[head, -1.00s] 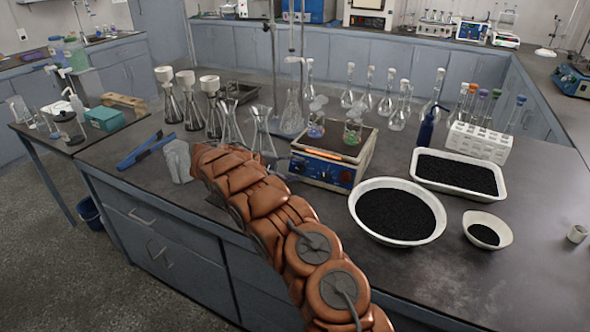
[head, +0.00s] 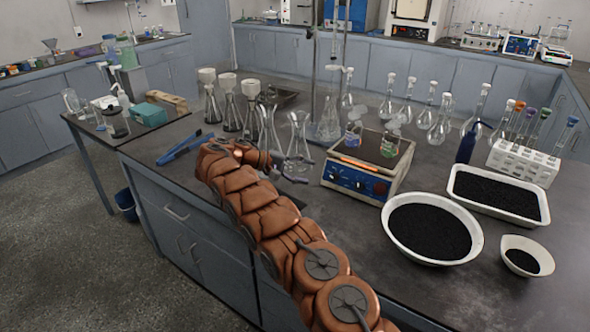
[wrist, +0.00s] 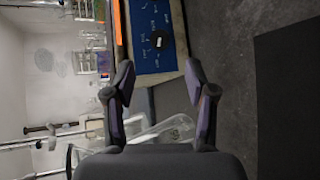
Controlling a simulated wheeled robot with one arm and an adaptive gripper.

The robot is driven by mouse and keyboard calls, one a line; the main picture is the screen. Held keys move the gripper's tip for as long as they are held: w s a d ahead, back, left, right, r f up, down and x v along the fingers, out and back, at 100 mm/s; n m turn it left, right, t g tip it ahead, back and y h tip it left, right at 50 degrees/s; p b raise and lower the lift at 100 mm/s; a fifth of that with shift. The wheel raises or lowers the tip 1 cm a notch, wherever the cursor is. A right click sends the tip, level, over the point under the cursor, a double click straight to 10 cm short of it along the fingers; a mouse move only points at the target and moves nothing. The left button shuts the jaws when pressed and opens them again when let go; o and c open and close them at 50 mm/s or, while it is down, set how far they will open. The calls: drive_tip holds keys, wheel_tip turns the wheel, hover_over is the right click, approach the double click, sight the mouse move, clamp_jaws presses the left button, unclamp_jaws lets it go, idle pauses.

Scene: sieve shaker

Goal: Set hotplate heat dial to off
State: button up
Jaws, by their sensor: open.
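The hotplate (head: 342,158) stands on the bench with a blue control panel (head: 357,180) on its front face. The panel (wrist: 140,18) shows sideways at the top of the wrist view, with a round black dial (wrist: 153,41) and small white markings. I cannot read the dial's setting. My gripper (wrist: 160,78) is open and empty, its two fingers apart and pointing toward the panel, with the dial beyond the gap between them and not touched. In the head view my gripper (head: 288,172) is small and partly hidden, left of the hotplate.
Conical flasks (head: 298,150) stand close behind my gripper. A round dish of black grains (head: 432,258) and a white tray (head: 540,216) lie to the right. The bench front is clear below the hotplate.

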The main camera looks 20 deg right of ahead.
drive_tip(key=v, duration=0.3)
drive_tip(key=shift+f, duration=0.1)
drive_tip(key=shift+r, duration=0.25)
idle(0.8)
